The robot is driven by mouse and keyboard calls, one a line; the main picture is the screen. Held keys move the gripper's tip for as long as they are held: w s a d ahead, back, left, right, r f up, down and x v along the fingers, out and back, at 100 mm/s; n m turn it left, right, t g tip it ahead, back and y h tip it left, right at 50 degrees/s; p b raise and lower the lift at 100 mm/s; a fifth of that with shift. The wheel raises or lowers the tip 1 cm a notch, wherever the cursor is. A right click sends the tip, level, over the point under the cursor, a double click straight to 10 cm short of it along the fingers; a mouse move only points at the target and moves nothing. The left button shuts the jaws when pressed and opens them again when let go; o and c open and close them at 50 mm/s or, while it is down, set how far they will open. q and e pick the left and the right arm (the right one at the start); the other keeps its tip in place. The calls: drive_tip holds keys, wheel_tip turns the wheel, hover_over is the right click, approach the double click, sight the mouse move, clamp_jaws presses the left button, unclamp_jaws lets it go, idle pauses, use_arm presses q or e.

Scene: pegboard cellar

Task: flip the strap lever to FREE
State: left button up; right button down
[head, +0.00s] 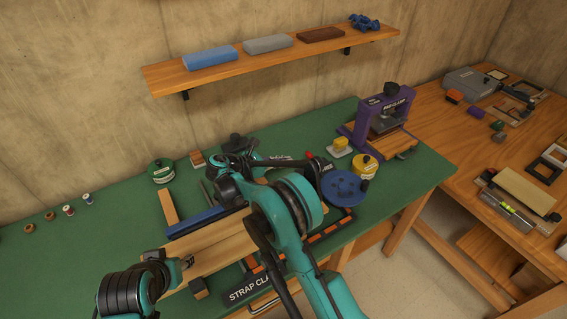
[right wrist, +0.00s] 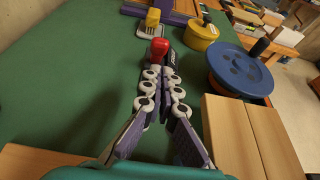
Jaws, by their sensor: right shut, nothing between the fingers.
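The strap lever's red knob (right wrist: 159,47) shows just beyond my right fingertips in the right wrist view. A black plate with small white lettering (right wrist: 172,60) is beside it, mostly hidden by the fingers. In the head view the red knob (head: 309,154) peeks out past my right arm. My right gripper (right wrist: 160,76) is shut and empty, its tips close to the knob; whether they touch I cannot tell. The lever's setting is not readable. My left gripper (head: 188,262) is low at the wooden boards (head: 225,245); its fingers are too small to judge.
A blue disc (head: 343,187), a yellow tin (head: 364,167) and a yellow-topped block (head: 341,145) stand right of the knob. The purple clamp (head: 380,120) is behind. A STRAP CLAMP label (head: 250,289) is in front. The green mat's left side is mostly clear.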

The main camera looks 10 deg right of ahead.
sight(308, 158)
use_arm(q)
wheel_tip(308, 158, down, 2)
drive_tip(key=shift+f+b, duration=0.15)
drive_tip(key=shift+b, duration=0.8)
use_arm(e)
drive_tip(key=x, duration=0.7)
use_arm(q)
drive_tip(key=shift+r+p, duration=0.45)
drive_tip(key=shift+p, duration=0.05)
use_arm(e)
drive_tip(key=shift+d+r+y, duration=0.1)
drive_tip(key=shift+r+y, duration=0.2)
drive_tip(key=shift+y, duration=0.1)
use_arm(q)
drive_tip(key=shift+r, duration=0.2)
use_arm(e)
drive_tip(key=shift+g+y, duration=0.3)
use_arm(q)
drive_tip(key=shift+r+p, duration=0.2)
drive_tip(key=shift+p, duration=0.2)
use_arm(e)
drive_tip(key=shift+d+y, duration=0.1)
drive_tip(key=shift+y, duration=0.2)
